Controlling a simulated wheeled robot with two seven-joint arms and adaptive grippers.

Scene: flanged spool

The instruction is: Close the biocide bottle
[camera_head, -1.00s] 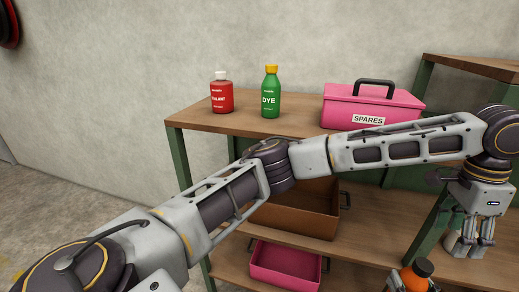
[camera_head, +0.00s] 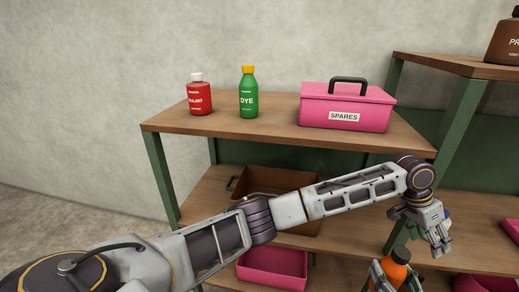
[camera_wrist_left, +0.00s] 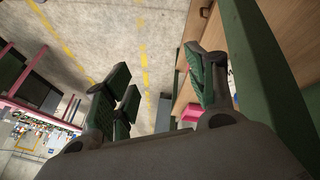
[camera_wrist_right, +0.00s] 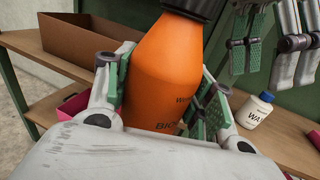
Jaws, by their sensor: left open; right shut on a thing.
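The orange biocide bottle (camera_head: 394,271), with "BIO" partly readable on its label, is held upright or slightly tilted by my right gripper (camera_head: 397,278). The right wrist view shows the bottle (camera_wrist_right: 165,75) between the two finger pads. A black cap (camera_head: 401,254) shows on top of the bottle; I cannot tell whether it is fully tightened. My left gripper (camera_head: 440,248) is open, up and to the right of the bottle, pointing downward, apart from the cap. The left wrist view shows its fingers (camera_wrist_left: 165,85) spread with nothing between.
A white bottle with a blue cap (camera_wrist_right: 254,110) stands on the lower shelf near my left gripper. A brown crate (camera_wrist_right: 80,45) and a pink bin (camera_head: 272,268) sit lower left. Red (camera_head: 199,97) and green (camera_head: 248,95) bottles and a pink spares box (camera_head: 345,108) stand on the top shelf.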

